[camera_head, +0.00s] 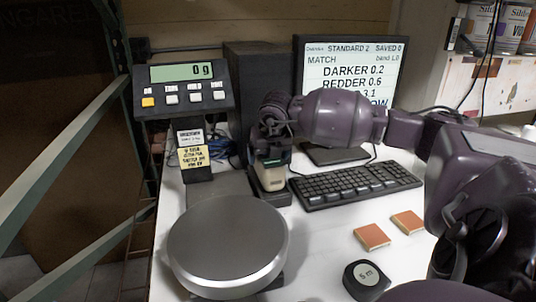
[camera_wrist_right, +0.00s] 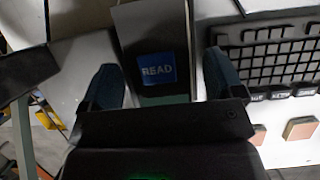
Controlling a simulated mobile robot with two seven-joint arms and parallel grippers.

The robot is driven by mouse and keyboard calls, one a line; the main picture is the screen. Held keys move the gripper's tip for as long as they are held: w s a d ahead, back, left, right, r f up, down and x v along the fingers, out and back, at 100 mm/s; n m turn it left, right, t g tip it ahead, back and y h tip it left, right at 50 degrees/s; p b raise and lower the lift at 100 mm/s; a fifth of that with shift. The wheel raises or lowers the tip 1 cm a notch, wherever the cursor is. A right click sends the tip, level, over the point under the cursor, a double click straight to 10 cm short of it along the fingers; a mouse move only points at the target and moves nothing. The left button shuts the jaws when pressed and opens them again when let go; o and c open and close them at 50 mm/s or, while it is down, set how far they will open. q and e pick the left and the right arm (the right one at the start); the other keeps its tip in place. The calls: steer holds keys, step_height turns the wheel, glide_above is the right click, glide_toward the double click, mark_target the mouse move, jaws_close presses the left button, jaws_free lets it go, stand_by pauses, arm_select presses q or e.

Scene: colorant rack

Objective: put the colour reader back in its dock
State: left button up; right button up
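The colour reader (camera_head: 270,178) is a pale handheld device with a dark green upper part. It stands upright at the black dock (camera_head: 278,198), beside the keyboard; whether it is fully seated I cannot tell. In the right wrist view the reader shows a blue READ screen (camera_wrist_right: 158,70) between the two fingers. My right gripper (camera_wrist_right: 163,82) looks open around the reader, with a gap visible on the right side. In the head view my right gripper (camera_head: 272,140) is just above the reader, its fingers partly hidden. My left gripper is not in view.
A scale with a round metal pan (camera_head: 228,245) and a display reading 0 g (camera_head: 182,73) stands left. A keyboard (camera_head: 355,184) and monitor (camera_head: 345,60) are at right.

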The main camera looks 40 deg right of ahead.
steer(key=shift+r, duration=0.4)
steer(key=p+v, duration=0.1)
steer(key=v, duration=1)
steer(key=shift+s+r, duration=0.2)
